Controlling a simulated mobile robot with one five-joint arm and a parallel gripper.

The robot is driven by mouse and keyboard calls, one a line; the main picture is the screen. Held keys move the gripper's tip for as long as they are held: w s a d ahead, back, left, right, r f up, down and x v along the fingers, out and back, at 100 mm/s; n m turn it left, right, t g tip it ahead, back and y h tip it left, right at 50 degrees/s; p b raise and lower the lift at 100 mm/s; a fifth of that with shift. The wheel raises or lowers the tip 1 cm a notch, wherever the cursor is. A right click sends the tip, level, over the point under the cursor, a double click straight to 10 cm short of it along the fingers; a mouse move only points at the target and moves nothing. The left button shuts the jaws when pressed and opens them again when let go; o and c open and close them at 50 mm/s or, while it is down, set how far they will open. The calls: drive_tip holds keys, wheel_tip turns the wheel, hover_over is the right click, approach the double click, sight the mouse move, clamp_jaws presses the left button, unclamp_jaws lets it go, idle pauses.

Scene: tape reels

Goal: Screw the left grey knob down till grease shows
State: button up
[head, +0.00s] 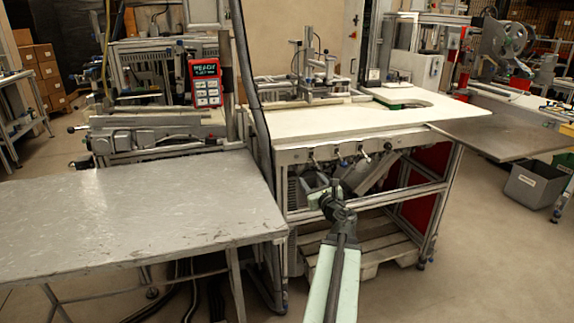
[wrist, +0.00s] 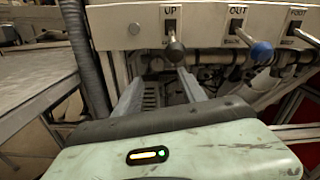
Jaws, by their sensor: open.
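A light front panel with a row of levers runs under the white worktable. In the wrist view the leftmost lever, under the label UP, carries a dark grey knob (wrist: 175,51). In the head view the grey knob (head: 311,154) is small, at the left of the row. A blue knob (wrist: 262,52) sits to its right under OUT. My gripper (head: 320,184) is in front of and below the panel, open. In the wrist view its jaws (wrist: 163,82) point toward the panel, with the grey knob ahead and apart from them. No grease can be made out.
The white worktable (head: 350,117) stands on a metal frame. A grey metal table (head: 130,210) is at the left, with a dark upright hose (wrist: 82,50) between them. More levers continue right along the panel. The floor at right is clear near a grey bin (head: 535,185).

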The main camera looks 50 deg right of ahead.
sight(301, 167)
drive_tip(key=x, duration=0.8)
drive_tip(key=shift+w, duration=0.4)
drive_tip(key=shift+a, duration=0.1)
drive_tip(key=shift+s, duration=0.1)
drive_tip(key=shift+c, duration=0.3)
drive_tip(key=c, duration=1)
drive_tip(key=shift+s+d, duration=0.15)
drive_tip(key=shift+d, duration=0.1)
clamp_jaws()
drive_tip(key=shift+a, duration=0.2)
